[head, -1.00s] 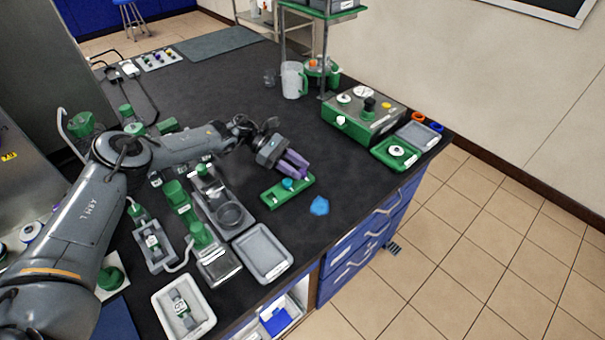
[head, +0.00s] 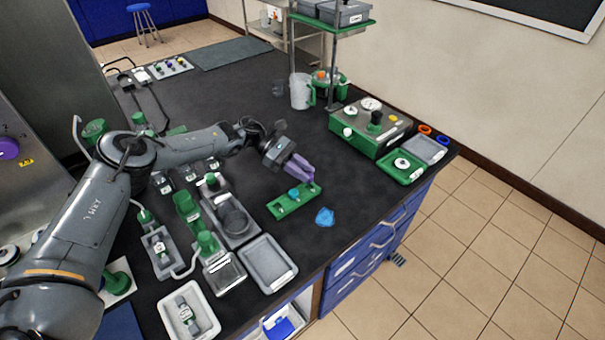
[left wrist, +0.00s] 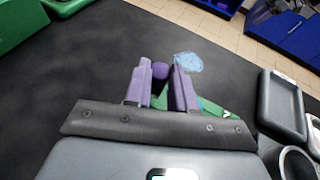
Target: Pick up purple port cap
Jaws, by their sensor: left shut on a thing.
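My left gripper (head: 302,170) has purple fingers and is over the green holder (head: 276,209) near the front edge of the black bench. In the left wrist view, the left gripper (left wrist: 164,88) is shut on the purple port cap (left wrist: 160,70), whose rounded top shows between the two fingers. In the head view the fingers hide the cap. A teal-blue piece (head: 294,193) sits in the holder just below the fingers. I cannot tell whether the cap is clear of the holder. My right gripper is not in view.
A crumpled blue item (head: 325,217) lies right of the holder. A grey tray (head: 267,265) and green-topped equipment (head: 188,208) stand to the left. A green control box (head: 371,131) stands behind, to the right. The bench behind the gripper is mostly clear.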

